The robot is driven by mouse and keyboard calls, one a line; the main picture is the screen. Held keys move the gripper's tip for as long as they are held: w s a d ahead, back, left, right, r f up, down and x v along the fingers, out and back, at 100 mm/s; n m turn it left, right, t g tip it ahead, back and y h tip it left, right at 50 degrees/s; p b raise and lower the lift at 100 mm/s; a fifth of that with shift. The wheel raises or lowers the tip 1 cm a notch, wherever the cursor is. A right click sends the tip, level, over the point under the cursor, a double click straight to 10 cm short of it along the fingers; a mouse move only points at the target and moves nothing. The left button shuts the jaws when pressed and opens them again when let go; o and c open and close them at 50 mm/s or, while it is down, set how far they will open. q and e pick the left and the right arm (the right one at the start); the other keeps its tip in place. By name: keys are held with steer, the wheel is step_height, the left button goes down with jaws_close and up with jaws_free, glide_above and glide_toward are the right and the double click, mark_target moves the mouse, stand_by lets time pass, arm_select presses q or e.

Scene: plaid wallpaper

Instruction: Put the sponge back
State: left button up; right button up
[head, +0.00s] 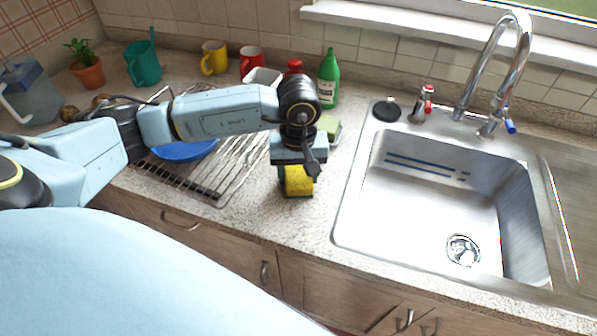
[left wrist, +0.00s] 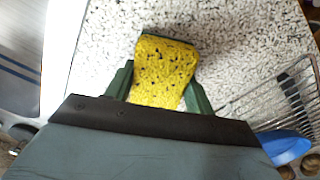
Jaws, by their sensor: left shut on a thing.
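A yellow sponge (head: 297,181) with dark specks and a dark green side is between the fingers of my left gripper (head: 296,176), over the counter left of the sink. In the left wrist view the sponge (left wrist: 164,70) fills the gap between the two green fingers (left wrist: 160,88), which are shut on it. I cannot tell whether it touches the counter. Behind my gripper, a light green block on a pale holder (head: 330,127) shows partly, the rest hidden by my arm. My right gripper is not in view.
The steel sink (head: 425,215) lies to the right with its tap (head: 515,60). A wire rack (head: 222,178) with a blue plate (head: 185,151) stands left. A green bottle (head: 328,82) and mugs stand along the back wall. Speckled counter (head: 300,222) in front is bare.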

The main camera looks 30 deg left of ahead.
mark_target(298, 173)
arm_select(q)
steer(key=shift+f, duration=0.1)
steer(key=o, duration=1)
step_height(298, 173, up, 12)
steer(key=shift+r, duration=0.15)
